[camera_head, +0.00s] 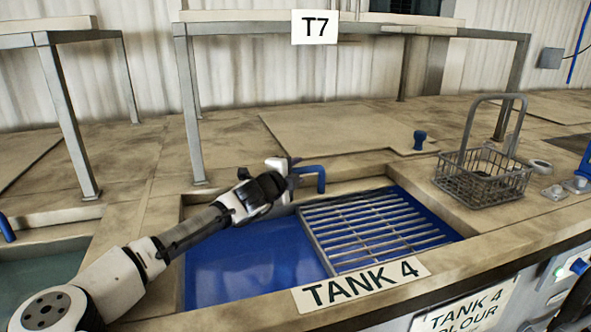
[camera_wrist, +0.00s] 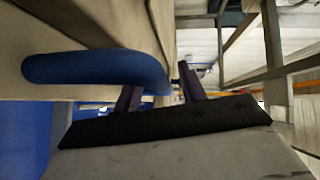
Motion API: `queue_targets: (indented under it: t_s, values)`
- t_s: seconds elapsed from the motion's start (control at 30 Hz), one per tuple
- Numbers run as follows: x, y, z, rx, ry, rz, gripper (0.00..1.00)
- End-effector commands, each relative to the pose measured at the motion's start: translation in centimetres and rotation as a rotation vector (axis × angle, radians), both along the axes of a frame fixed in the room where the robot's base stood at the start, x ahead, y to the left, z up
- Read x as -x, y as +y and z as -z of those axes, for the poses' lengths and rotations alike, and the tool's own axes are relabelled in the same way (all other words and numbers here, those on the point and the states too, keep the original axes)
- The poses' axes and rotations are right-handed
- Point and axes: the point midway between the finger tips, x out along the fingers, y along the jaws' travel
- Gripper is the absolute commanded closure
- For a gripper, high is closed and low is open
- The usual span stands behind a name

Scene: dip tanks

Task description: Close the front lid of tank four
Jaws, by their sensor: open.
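Tank four (camera_head: 377,285) is the sunken basin with blue liquid behind the "TANK 4" label. Its top is uncovered at the left, and a metal grid (camera_head: 375,228) lies over its right part. A blue bent handle (camera_head: 312,171) stands at the tank's back edge. A flat beige panel (camera_head: 335,128) lies behind it; I cannot tell whether this is the front lid. My gripper (camera_head: 287,172) is open at the handle's left end. In the wrist view the blue handle (camera_wrist: 95,68) reaches to the open fingers (camera_wrist: 160,88); whether its end is between them is unclear.
A wire basket (camera_head: 482,178) with a raised handle stands right of the tank. A blue knob (camera_head: 419,139) stands on the panel's right. A metal frame with a "T7" sign (camera_head: 314,27) rises behind. Another tank (camera_head: 40,275) is at the left.

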Motion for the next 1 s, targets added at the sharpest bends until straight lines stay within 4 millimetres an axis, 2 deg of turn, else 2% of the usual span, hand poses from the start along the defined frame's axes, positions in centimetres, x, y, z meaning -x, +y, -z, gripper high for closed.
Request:
queue_targets:
  t_s: [0.3,0.63,1.0]
  values:
    - [-0.27,-0.13,0.09,0.0,0.0,0.0,0.59]
    - [-0.26,-0.12,0.06,0.001,0.0,0.0,1.0]
    - [-0.25,-0.12,0.03,0.001,0.0,0.0,1.0]
